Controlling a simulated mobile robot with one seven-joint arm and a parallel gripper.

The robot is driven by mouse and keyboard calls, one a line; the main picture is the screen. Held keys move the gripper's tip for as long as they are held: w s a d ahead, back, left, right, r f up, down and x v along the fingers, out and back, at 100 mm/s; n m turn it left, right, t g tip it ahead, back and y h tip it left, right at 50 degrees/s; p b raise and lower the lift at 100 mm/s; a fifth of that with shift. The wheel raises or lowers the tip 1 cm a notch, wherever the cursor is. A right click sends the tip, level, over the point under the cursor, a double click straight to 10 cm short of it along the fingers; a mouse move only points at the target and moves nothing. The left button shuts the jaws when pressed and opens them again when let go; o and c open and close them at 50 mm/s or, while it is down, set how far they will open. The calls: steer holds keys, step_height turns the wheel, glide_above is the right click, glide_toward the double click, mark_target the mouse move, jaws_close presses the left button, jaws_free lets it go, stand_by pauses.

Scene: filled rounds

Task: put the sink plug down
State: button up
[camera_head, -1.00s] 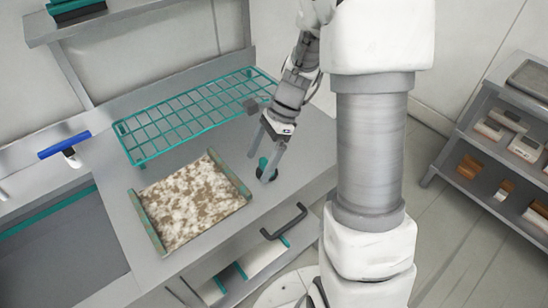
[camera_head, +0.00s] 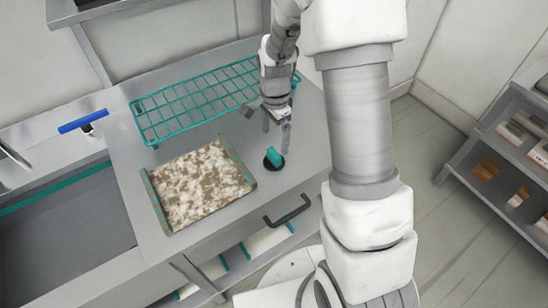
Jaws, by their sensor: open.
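The sink plug (camera_head: 274,158) stands on the grey counter, with a dark round base and a teal upright grip. It is just right of the speckled tray and near the counter's front edge. My gripper (camera_head: 277,128) is open and empty.
A speckled brown and white tray (camera_head: 164,208) with teal ends lies left of the plug. A teal wire rack (camera_head: 150,118) stands behind. The sink basin (camera_head: 70,235) is at the left, with a blue-handled tool (camera_head: 84,121) behind it. A shelf (camera_head: 463,163) is at the right.

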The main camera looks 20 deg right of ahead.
mark_target(274, 153)
steer(key=shift+s+a+f+p, duration=0.1)
steer(key=shift+f+p, duration=0.15)
steer(key=shift+f, duration=1.65)
steer(key=shift+a+f+p, duration=0.1)
steer(key=shift+f+p, duration=0.15)
steer(key=shift+f, duration=1.6)
jaws_close()
